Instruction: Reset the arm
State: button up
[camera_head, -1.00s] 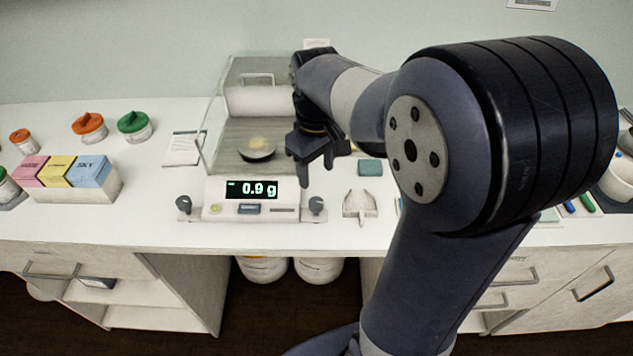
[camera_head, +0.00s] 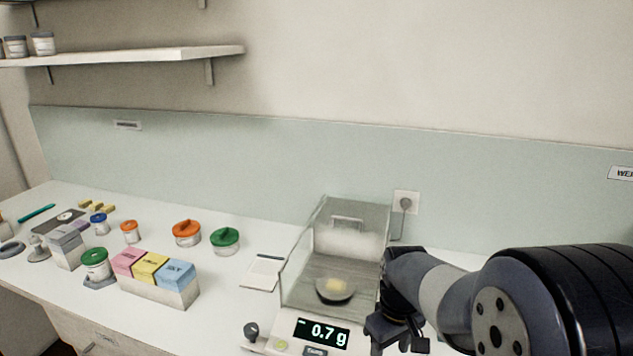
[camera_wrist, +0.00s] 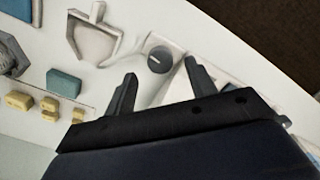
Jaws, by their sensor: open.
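My gripper (camera_head: 398,332) is at the lower right of the head view, just right of the balance (camera_head: 287,344). In the wrist view its two fingers (camera_wrist: 158,84) stand apart with nothing between them. My arm is bent, with its large dark joint at the right edge of the head view. The balance display reads about 0.7 g. A dark dish (camera_head: 336,298) with a pale yellow heap sits inside its glass shield. A balance knob (camera_wrist: 159,58) shows beyond the fingers in the wrist view.
A white scoop (camera_wrist: 94,38), a teal block (camera_wrist: 64,82) and small yellow blocks (camera_wrist: 18,100) lie near my gripper. A shelf (camera_head: 130,57) hangs at upper left.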

notch_tip(320, 180, down, 4)
jog(key=shift+r, duration=0.2)
dwell(0.3)
